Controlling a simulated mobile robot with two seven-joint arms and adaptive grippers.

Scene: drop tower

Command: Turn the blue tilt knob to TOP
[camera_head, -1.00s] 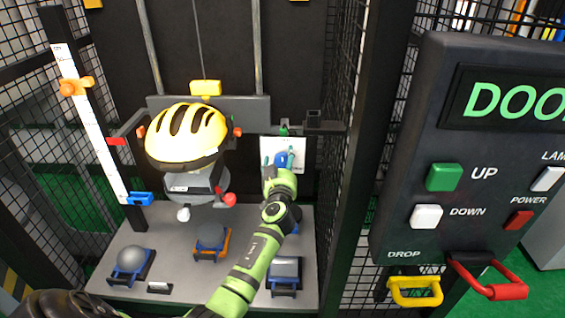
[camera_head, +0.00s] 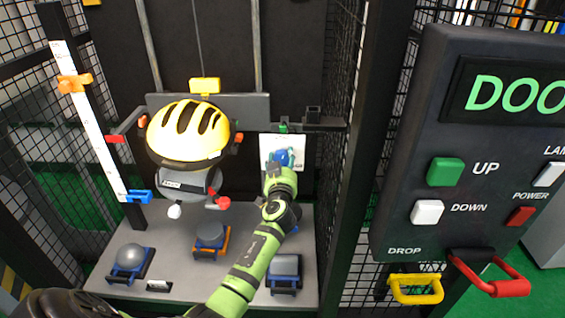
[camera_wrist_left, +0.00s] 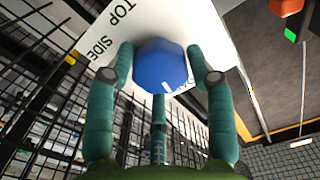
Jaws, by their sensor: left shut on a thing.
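The blue tilt knob (camera_wrist_left: 162,65) sits on a white label plate (camera_wrist_left: 105,22) printed TOP and SIDE in the left wrist view. My left gripper (camera_wrist_left: 160,74) is shut on the knob, with teal fingers at both sides of it. In the head view the gripper (camera_head: 281,163) covers much of the plate (camera_head: 297,142), and little of the knob shows. I cannot tell which label the knob points to. The yellow helmet (camera_head: 188,128) is on a grey headform (camera_head: 190,184), left of the gripper. My right gripper is not in view.
A control panel (camera_head: 440,110) with UP and DOWN buttons stands at the right, with a yellow handle (camera_head: 415,289) and a red handle (camera_head: 495,285) below. Black mesh and a post (camera_head: 352,150) stand close right of my arm. Several anvils rest on the grey base (camera_head: 215,280).

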